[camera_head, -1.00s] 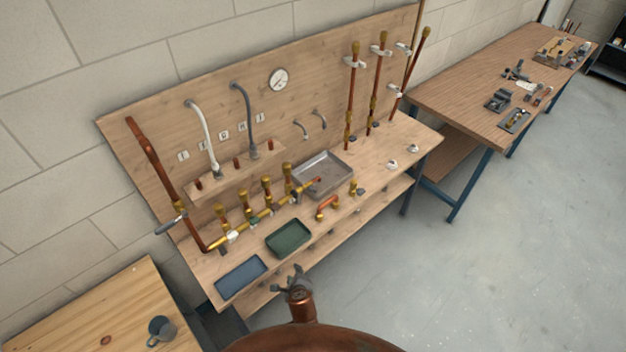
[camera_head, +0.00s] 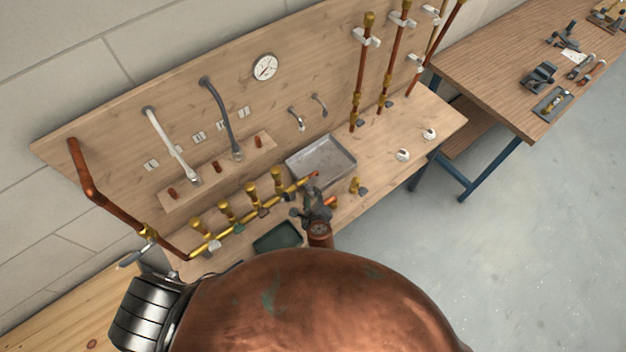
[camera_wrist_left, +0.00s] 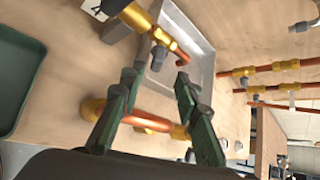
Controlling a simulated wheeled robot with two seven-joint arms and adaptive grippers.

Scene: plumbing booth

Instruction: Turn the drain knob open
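The brass manifold (camera_head: 235,228) runs along the bench to the metal tray (camera_head: 325,158); its copper outlet end is at the tray's near edge. In the left wrist view, the manifold's brass end (camera_wrist_left: 160,32) carries a small grey knob (camera_wrist_left: 158,57), apparently the drain knob, beside the copper outlet (camera_wrist_left: 182,60). My left gripper (camera_head: 314,188) is over the bench by that end, hiding part of it in the head view. In the left wrist view, its green fingers (camera_wrist_left: 157,80) are spread, with the knob just beyond their tips and nothing held. My right gripper is not in view.
A copper elbow piece with brass ends (camera_wrist_left: 150,118) lies behind and between the fingers in the left wrist view. A green tray (camera_head: 278,237) is nearby. A small brass valve (camera_head: 355,185) stands to the right. Upright copper pipes (camera_head: 359,75) rise at the back.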

